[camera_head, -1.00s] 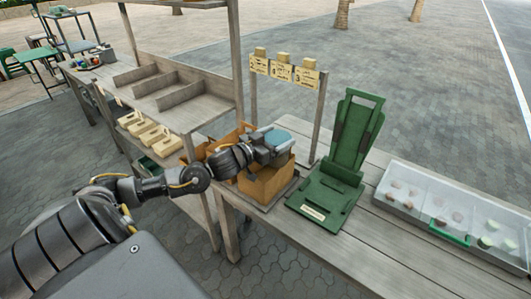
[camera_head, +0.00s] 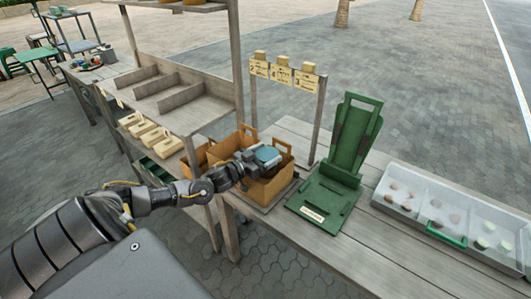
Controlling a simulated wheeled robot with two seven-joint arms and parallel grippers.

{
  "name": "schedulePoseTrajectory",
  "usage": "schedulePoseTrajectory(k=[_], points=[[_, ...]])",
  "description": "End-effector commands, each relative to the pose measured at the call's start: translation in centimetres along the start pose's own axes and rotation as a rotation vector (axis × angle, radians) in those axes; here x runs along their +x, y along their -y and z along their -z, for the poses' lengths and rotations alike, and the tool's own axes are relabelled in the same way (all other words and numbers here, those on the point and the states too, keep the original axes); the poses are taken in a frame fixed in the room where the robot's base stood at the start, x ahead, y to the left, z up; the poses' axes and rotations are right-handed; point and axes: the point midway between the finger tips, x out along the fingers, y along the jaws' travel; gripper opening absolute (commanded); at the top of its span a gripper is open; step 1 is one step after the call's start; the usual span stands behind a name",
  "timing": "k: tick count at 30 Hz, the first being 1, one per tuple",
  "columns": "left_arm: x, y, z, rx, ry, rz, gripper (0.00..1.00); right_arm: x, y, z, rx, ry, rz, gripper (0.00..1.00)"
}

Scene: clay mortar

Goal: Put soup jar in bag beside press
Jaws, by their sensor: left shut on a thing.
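A brown paper bag (camera_head: 262,192) stands open on the wooden table, to the left of the green press (camera_head: 342,160). My left gripper (camera_head: 264,158) is over the bag's opening, shut on the soup jar (camera_head: 267,154), whose blue-grey round top shows. The jar is at the level of the bag's rim; its lower part is hidden by the gripper and the bag's near wall, so I cannot tell how deep it sits. My right gripper is not in view.
More brown bags (camera_head: 196,158) stand just left, by the wooden shelf (camera_head: 185,97). A clear-lidded tray (camera_head: 452,214) with round pieces lies right of the press. A sign frame (camera_head: 285,75) rises behind the bag. Bare table lies between press and tray.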

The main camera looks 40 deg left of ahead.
Motion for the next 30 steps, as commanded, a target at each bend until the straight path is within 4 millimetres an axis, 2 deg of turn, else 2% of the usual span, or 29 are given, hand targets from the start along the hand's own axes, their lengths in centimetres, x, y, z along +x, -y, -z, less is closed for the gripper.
schedulePoseTrajectory(k=[20,21,26,30], points=[[0.1,0.0,-1.1,-0.001,-0.004,0.0,0.32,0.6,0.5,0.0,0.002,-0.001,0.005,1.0],[0.0,0.0,-1.2,-0.001,-0.001,0.0,0.81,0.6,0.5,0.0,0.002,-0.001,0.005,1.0],[0.0,0.0,-1.2,-0.001,-0.001,0.0,1.0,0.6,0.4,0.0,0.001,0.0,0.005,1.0],[0.0,0.0,-1.1,-0.001,-0.001,0.0,1.0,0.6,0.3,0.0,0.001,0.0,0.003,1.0]])
